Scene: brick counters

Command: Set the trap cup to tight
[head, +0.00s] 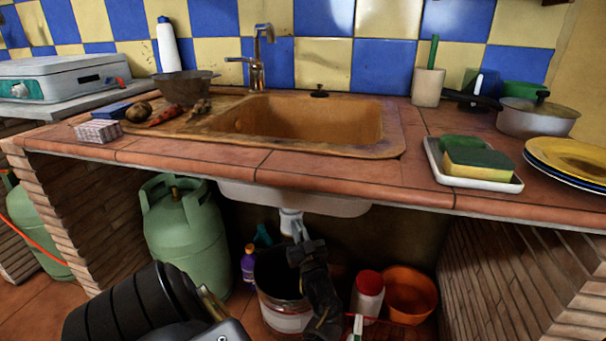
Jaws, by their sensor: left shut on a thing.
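The white trap cup (289,219) hangs under the sink basin in the open space below the counter. My left gripper (298,232) reaches up from below and is shut on the trap cup. Its fingers and body hide the cup's lower right part. How tight the cup sits cannot be told from this view. My right gripper is not in view.
A bucket (282,319) stands below the trap. A purple bottle (248,264), a red-lidded container (368,295) and an orange bowl (408,296) stand around it. A green gas cylinder (186,240) is at left. Brick walls (520,275) bound the space.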

